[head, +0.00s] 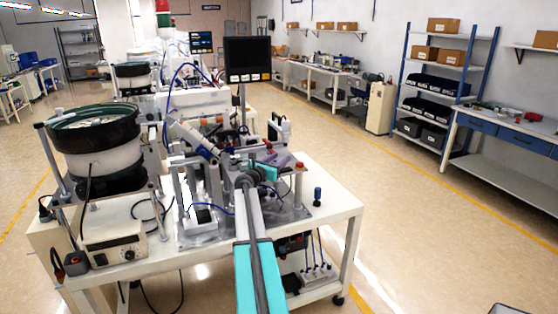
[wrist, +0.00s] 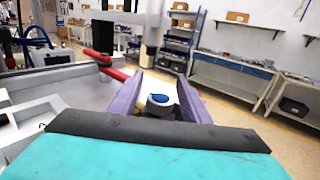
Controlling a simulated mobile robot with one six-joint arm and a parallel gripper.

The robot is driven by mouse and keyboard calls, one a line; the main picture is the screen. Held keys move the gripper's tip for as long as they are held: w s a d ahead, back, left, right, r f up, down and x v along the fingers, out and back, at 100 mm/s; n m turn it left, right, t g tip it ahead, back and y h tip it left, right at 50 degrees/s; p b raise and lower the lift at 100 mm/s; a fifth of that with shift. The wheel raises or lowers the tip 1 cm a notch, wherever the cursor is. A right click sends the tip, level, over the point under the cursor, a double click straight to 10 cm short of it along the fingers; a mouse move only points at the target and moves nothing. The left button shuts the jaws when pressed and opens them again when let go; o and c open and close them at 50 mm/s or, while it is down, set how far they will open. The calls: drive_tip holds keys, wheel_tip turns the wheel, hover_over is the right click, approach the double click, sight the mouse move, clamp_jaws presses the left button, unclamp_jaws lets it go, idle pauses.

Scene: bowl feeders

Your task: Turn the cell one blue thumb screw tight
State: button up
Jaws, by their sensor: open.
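My gripper (head: 283,160) is at the end of my turquoise and grey arm, over the fixture on the front machine table. Its two purple fingers show in the wrist view (wrist: 160,103), spread apart. In the head view the screw is not clear, hidden by the gripper and fixture.
A bowl feeder (head: 95,130) and its control box (head: 115,240) stand at the table's left. A monitor (head: 248,57) rises behind the fixture. A small blue-topped post (head: 317,194) stands on the right of the table (head: 335,205). A red rod (wrist: 110,70) is left of the fingers.

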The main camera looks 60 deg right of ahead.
drive_tip(key=shift+a, duration=0.2)
drive_tip(key=a+b, duration=0.4)
drive_tip(key=a, duration=0.9)
drive_tip(key=shift+a, duration=0.25)
idle(0.4)
